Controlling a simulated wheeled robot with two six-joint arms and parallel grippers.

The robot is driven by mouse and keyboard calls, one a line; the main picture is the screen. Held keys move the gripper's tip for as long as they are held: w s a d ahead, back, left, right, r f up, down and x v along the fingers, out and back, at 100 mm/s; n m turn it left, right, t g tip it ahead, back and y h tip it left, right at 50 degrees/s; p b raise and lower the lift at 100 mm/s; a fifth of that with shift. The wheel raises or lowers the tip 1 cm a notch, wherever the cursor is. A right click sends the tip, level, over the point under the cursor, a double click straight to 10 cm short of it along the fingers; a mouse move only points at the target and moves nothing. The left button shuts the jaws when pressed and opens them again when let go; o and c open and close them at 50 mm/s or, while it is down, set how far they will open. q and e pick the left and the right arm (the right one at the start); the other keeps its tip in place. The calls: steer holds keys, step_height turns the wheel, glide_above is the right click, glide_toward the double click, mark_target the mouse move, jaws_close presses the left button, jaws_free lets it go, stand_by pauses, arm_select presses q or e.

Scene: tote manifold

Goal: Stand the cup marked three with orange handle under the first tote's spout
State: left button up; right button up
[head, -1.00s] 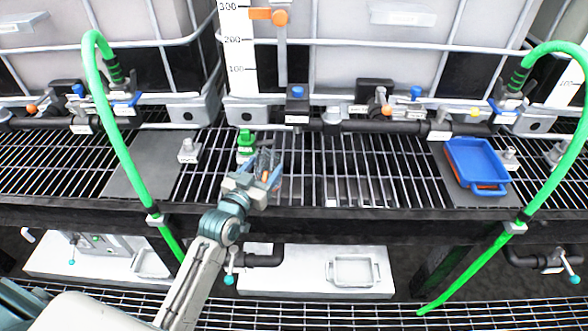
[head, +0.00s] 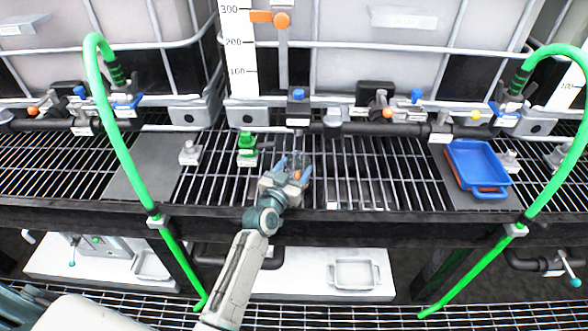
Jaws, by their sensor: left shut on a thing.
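My left gripper (head: 293,170) is shut on a small cup over the grating, in the middle of the head view. The gripper fingers hide most of the cup; a small orange part (head: 297,175), perhaps its handle, shows between them. I cannot read a mark on it. A dark spout fitting with a blue cap (head: 297,95) stands just behind and above the gripper, at the front of the middle tote (head: 340,60). Whether the cup is directly under its outlet I cannot tell. My right gripper is not in view.
A green-topped fitting (head: 247,143) stands just left of the gripper. A blue tray (head: 478,167) lies on a dark plate at right. Green hoses (head: 118,140) arch down at left and right. A black pipe (head: 380,128) runs behind. The grating (head: 390,175) right of the gripper is mostly clear.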

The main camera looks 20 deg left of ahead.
mark_target(293, 172)
arm_select(q)
steer(key=o, duration=1)
steer(key=shift+c, duration=0.2)
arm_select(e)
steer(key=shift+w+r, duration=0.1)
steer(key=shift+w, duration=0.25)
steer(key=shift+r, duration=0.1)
arm_select(q)
steer(key=shift+s, duration=0.2)
steer(key=s, duration=0.3)
steer(key=shift+s+a+f, duration=0.15)
steer(key=shift+s+a, duration=0.05)
steer(key=shift+a, duration=0.05)
steer(key=s+b, duration=0.1)
steer(key=s, duration=0.7)
steer(key=shift+s+a+r+b, duration=0.15)
steer(key=shift+a+r+b, duration=0.05)
steer(key=shift+a+b, duration=0.2)
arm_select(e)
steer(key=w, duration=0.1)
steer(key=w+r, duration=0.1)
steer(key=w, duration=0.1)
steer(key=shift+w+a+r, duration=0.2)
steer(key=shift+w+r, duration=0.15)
